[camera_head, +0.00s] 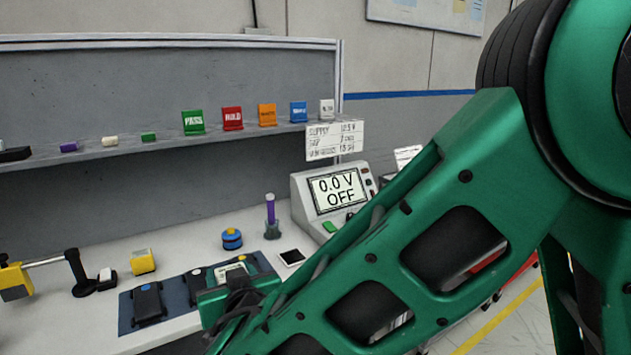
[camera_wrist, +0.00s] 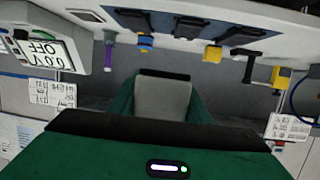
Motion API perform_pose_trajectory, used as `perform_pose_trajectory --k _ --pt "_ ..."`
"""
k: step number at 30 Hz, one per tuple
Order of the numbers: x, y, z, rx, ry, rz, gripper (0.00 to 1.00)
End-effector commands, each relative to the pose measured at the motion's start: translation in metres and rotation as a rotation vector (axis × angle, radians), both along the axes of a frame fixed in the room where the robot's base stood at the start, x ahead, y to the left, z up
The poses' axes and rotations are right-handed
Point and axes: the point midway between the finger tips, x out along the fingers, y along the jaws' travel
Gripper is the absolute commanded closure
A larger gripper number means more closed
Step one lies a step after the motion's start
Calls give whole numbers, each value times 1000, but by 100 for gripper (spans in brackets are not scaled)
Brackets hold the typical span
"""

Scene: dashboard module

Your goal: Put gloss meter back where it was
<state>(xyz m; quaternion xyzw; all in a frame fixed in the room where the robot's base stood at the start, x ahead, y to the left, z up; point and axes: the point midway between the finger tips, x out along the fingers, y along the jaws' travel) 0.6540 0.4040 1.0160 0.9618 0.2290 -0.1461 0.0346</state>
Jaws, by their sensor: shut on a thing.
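My gripper (camera_head: 238,285) is low over the right part of a dark blue mat (camera_head: 126,318) on the bench. It is shut on a pale grey block-shaped device with a dark edge, apparently the gloss meter (camera_wrist: 163,100). In the wrist view the device sits between the two green fingers. In the head view only its pale top (camera_head: 231,269) shows above the gripper. A dark handheld device (camera_head: 148,302) lies on the mat's left part. My arm and gripper hide part of the mat; I cannot tell whether the held device touches it.
A supply unit (camera_head: 338,192) reading 0.0 V OFF stands to the right. A yellow-black clamp-like tool (camera_head: 75,272) is left.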

Motion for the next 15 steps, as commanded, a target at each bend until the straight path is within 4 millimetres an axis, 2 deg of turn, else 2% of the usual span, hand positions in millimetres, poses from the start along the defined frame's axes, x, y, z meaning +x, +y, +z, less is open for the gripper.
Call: perform_pose_trajectory --k 9,15 --pt "73 -117 -18 -1 1 -122 86" --pt "115 -187 -29 1 1 -192 86"
